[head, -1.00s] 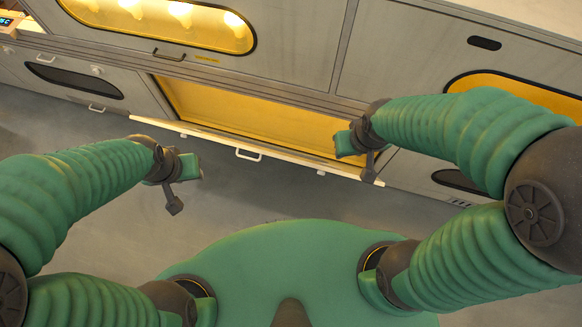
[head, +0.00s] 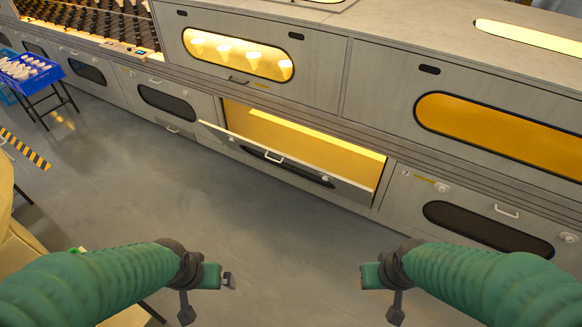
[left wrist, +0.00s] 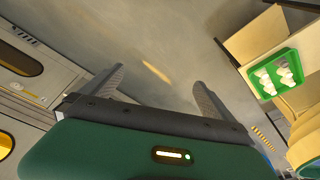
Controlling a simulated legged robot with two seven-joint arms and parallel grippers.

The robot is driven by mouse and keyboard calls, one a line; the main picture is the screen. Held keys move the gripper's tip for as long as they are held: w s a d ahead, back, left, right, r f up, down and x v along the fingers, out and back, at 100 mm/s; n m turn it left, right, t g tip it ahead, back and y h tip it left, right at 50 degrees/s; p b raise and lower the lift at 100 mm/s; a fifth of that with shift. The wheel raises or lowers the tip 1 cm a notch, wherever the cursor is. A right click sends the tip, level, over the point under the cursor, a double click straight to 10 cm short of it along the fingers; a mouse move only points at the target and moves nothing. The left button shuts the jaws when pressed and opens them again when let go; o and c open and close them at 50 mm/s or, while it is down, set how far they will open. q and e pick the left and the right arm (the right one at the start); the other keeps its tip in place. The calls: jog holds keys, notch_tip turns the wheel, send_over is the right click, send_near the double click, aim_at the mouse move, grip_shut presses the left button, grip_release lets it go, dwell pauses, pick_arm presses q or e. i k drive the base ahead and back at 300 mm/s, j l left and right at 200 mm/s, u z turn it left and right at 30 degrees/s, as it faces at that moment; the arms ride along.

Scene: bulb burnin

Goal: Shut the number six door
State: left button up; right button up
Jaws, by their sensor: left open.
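A low grey door (head: 325,185) hangs partly open in the lower row of the long cabinet, tilted out at its top edge. Its front shows a white handle (head: 267,157) and a dark oval window; its number is not readable. The lit yellow compartment (head: 300,138) shows above and behind it. My left gripper (head: 226,279) is open and empty, in front of the door over the floor, apart from it. The left wrist view shows its two spread fingers (left wrist: 158,90). My right gripper (head: 369,275) is also apart from the door; its jaw opening is not clear.
The neighbouring lower doors left (head: 168,103) and right (head: 490,222) look shut; the right one seems marked 7. A blue crate (head: 30,70) stands on a stand at far left. A green tray (left wrist: 275,76) shows in the left wrist view. Floor before the door is clear.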

aim_at(356, 193)
jog(key=i+j, duration=0.15)
jog(key=i, duration=0.2)
jog(key=i+j+z, duration=0.15)
jog(key=i, duration=0.25)
jog(key=i+j, duration=0.15)
jog(key=i, duration=0.2)
jog(key=i+z, duration=0.2)
jog(key=i, duration=0.9)
